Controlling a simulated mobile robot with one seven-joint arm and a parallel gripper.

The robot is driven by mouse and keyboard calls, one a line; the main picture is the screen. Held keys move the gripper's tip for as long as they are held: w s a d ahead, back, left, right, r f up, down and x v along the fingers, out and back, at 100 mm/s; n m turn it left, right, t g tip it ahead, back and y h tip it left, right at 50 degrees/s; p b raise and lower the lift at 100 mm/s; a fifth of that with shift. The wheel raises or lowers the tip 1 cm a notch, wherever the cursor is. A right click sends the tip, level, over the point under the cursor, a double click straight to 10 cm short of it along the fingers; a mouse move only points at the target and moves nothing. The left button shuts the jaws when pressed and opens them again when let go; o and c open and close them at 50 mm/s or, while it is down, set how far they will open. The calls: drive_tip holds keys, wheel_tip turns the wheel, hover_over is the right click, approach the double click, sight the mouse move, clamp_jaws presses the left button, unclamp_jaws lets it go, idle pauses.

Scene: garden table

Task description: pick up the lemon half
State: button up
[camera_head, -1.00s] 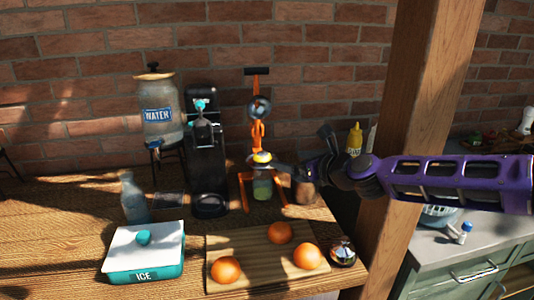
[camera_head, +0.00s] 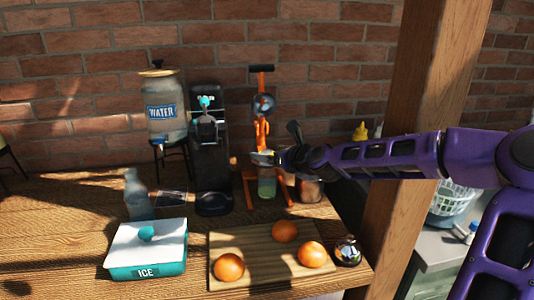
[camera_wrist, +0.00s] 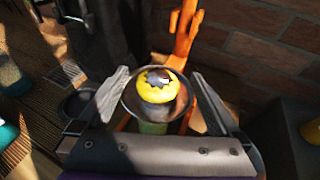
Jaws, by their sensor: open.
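The lemon half (camera_wrist: 158,84) is yellow, with a dark jagged patch on top. It sits in the round cup of the orange press (camera_wrist: 187,38), which also stands behind the board in the head view (camera_head: 262,131). My gripper (camera_wrist: 158,76) is open, its two fingers on either side of the cup and lemon half, apart from the lemon. In the head view my gripper (camera_head: 277,157) is level with the press cup and hides most of the lemon half. A glass with green content (camera_head: 267,185) stands under the cup.
A black machine (camera_head: 211,150) stands close left of the press, with a water jar (camera_head: 163,112) beyond it. In front are a cutting board (camera_head: 264,275) with three oranges, an ice box (camera_head: 147,250) and a shiny shaker (camera_head: 347,250).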

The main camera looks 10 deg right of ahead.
sight(262, 151)
drive_tip(key=x, duration=0.3)
drive_tip(key=shift+w+a, duration=0.2)
drive_tip(key=shift+a, duration=0.05)
drive_tip(key=shift+w+a+f, duration=0.2)
drive_tip(key=shift+w+f, duration=0.1)
drive_tip(key=shift+w, duration=0.35)
